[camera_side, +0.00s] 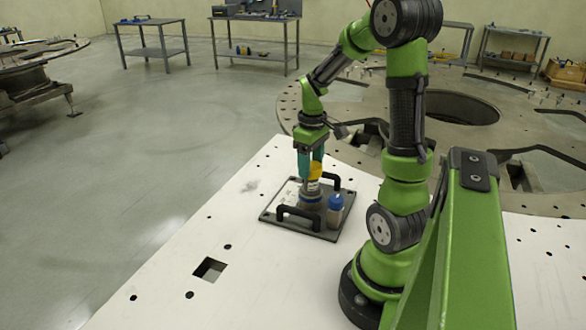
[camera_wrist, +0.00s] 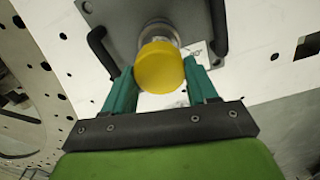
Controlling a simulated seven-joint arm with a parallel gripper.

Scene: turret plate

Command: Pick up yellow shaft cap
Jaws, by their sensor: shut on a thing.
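The yellow shaft cap (camera_wrist: 159,67) is round and sits between the teal fingers of my gripper (camera_wrist: 162,80) in the wrist view. In the side view the cap (camera_side: 315,171) shows just below the fingertips of my gripper (camera_side: 310,168), above a grey round shaft part (camera_side: 311,196). My gripper is shut on the cap. The cap appears right at or just over the top of the shaft part; I cannot tell whether they touch. The shaft part is mostly hidden behind the cap in the wrist view.
The shaft part stands on a dark grey plate (camera_side: 329,232) with two black handles (camera_side: 298,217). The white table (camera_side: 150,262) has a square hole (camera_side: 209,269) and is clear at the front left.

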